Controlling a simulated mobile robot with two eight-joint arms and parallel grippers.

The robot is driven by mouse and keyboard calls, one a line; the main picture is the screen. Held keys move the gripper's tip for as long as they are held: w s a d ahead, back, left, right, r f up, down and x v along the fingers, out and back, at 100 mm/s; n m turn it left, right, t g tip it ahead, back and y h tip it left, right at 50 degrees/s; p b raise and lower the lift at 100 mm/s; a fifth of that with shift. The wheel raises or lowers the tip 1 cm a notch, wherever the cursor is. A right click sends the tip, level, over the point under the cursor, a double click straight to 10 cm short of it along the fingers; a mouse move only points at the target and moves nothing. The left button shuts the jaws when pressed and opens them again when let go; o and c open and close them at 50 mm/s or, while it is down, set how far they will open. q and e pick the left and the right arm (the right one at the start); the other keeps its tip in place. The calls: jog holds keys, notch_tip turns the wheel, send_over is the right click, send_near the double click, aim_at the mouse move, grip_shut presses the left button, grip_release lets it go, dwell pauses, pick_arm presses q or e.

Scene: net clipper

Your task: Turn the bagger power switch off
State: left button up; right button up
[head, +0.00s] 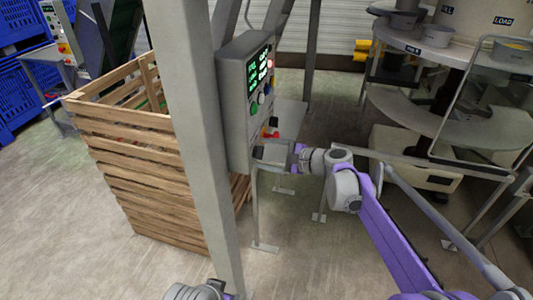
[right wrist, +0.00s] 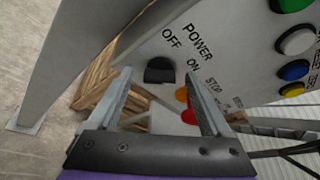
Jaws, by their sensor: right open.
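The bagger power switch is a black knob (right wrist: 160,70) on the grey control box (head: 234,110). In the right wrist view it sits by the labels POWER, OFF and ON. Which label it points to is not clear. My right gripper (right wrist: 161,84) is open, with its two fingers to either side of the knob in the picture and nothing between them. I cannot tell whether they touch the panel. In the head view my right gripper (head: 270,152) is at the lower part of the box, and the switch is not distinguishable there. No left gripper fingers show.
A red stop button (right wrist: 188,116) on yellow is close beside my right finger, partly hidden. Coloured buttons (right wrist: 296,42) line the panel. A grey post (head: 195,120) stands left of the box, with a slatted wooden crate (head: 145,165) behind it. A round machine (head: 450,110) stands at right.

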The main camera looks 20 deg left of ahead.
grip_shut()
dwell(0.4)
jog(key=shift+f, duration=0.1)
jog(key=n, duration=0.1)
jog(key=n+t, duration=0.1)
jog(key=n+y, duration=0.1)
jog(key=shift+s+f+n+t, duration=0.15)
jog(key=shift+f+n+t, duration=0.15)
jog(key=shift+t, duration=0.1)
jog(key=n, duration=0.2)
jog(key=n+t+y, duration=0.1)
jog(key=n, duration=0.1)
jog(key=shift+f+y+b, duration=0.2)
jog(key=shift+y+b, duration=0.1)
jog(key=shift+b, duration=0.05)
jog(key=shift+f+n+g+y, duration=0.2)
jog(key=shift+n+y, duration=0.6)
jog(key=shift+n, duration=1.5)
jog(key=shift+f+n+g+y, duration=0.15)
jog(key=shift+n+y, duration=0.65)
jog(key=shift+n, duration=1.8)
